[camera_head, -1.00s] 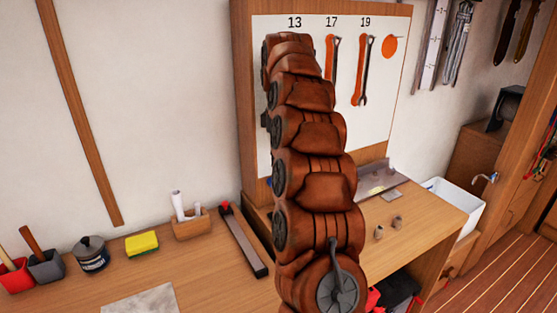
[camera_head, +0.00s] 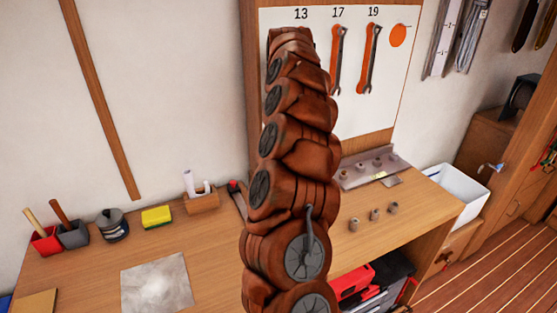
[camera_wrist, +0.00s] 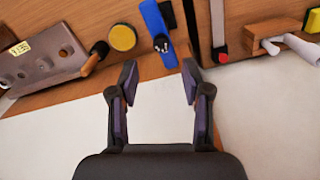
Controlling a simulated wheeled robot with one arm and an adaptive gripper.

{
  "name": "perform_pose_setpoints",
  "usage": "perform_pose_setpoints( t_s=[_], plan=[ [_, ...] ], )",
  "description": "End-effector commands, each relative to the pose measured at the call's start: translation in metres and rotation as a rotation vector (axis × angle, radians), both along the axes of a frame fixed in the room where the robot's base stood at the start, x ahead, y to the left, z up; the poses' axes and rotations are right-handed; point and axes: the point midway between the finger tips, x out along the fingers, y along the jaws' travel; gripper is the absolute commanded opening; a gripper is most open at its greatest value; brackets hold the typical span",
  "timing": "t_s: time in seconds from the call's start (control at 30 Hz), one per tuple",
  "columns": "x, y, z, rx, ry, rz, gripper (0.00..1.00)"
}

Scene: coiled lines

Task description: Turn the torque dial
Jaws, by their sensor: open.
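No part is plainly marked as the torque dial. In the wrist view, a small dark round piece with pale marks (camera_wrist: 163,45) sits on a blue strip (camera_wrist: 154,18), and I cannot tell whether it is the dial. My gripper (camera_wrist: 160,82) is open and empty, with its two fingers apart below the blue strip in that picture. A gap shows between the fingertips and the dark piece. In the head view my brown jointed arm hides the gripper and the blue strip.
In the head view, wrenches (camera_head: 371,60) hang on the board, and several small sockets (camera_head: 375,214) stand on the bench.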

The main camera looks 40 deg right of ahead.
Motion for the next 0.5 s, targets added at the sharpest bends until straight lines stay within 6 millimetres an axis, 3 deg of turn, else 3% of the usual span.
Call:
perform_pose_setpoints(
  t_s=[0.5],
  plan=[
    [0.001,0.002,-0.052,0.001,0.001,0.007,0.48]
  ],
)
